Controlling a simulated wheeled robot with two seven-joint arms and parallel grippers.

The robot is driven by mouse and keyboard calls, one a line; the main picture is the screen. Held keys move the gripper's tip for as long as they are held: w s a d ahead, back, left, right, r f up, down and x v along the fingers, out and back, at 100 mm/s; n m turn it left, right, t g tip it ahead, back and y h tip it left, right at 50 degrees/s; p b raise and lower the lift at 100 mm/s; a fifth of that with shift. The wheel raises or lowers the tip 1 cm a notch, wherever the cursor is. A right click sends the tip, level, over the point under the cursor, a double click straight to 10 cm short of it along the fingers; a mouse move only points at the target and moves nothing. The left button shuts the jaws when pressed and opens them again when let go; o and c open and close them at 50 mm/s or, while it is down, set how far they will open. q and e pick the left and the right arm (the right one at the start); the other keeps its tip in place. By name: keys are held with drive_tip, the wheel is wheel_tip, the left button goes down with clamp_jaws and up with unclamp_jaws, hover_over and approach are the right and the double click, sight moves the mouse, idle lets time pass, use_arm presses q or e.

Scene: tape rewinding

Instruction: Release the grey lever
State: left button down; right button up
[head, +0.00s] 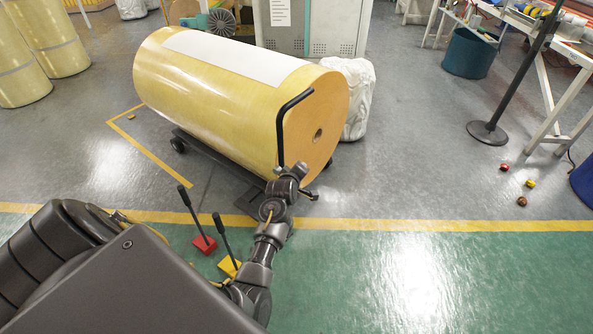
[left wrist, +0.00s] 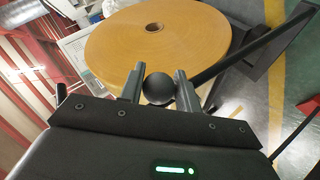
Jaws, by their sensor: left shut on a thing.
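My left gripper (left wrist: 158,92) is shut on a dark round knob (left wrist: 158,89), with one finger on each side of it. I take this knob to be the top of the grey lever; the lever's shaft is hidden behind the knob and fingers. In the head view my left gripper (head: 290,182) is in front of the roll's near end, low by the dark cart; the knob cannot be made out there. My right gripper is in neither view.
A large yellow roll (head: 200,95) lies on a dark wheeled cart (head: 215,157) with a bent black handle (head: 280,130). A red-based lever (head: 204,243) and a yellow-based lever (head: 230,265) stand left of my forearm. The green floor (head: 430,280) to the right is clear.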

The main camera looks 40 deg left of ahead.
use_arm(q)
drive_tip(key=shift+a+r, duration=0.5)
drive_tip(key=shift+a, duration=0.1)
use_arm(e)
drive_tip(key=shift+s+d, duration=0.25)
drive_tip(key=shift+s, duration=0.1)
use_arm(q)
drive_tip(key=c, duration=1)
unclamp_jaws()
drive_tip(key=shift+a, duration=0.1)
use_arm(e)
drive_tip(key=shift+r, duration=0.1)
